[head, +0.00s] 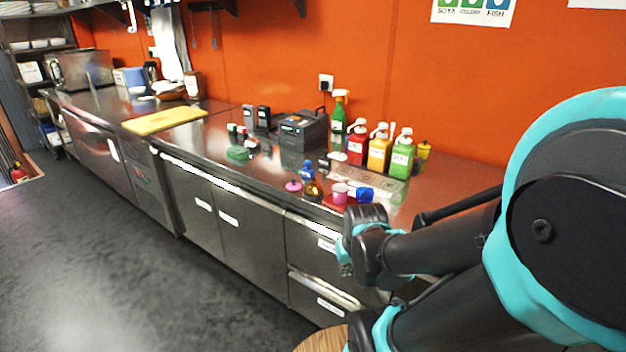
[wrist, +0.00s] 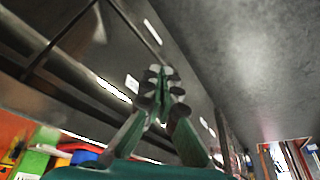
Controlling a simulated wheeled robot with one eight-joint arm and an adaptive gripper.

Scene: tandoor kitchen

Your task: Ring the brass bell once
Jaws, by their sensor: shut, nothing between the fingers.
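The small brass bell (head: 313,191) appears to be the gold-brown object near the front edge of the steel counter in the head view. It stands between a pink item and a pink cup, with a blue-topped item just behind it. I cannot make out its details at this size. My gripper (wrist: 162,78) shows in the wrist view with its green-and-grey fingers together and nothing between them. It is apart from the bell, in front of the labelled counter drawers. In the head view my arm hides part of the counter's right end. I do not make out the bell in the wrist view.
Red, yellow and green sauce bottles (head: 378,149) and a green spray bottle (head: 338,122) stand behind. A pink cup (head: 339,193) and a blue cup (head: 364,194) are right of the bell. A dark box (head: 303,131) stands farther back. The floor (head: 130,265) is clear.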

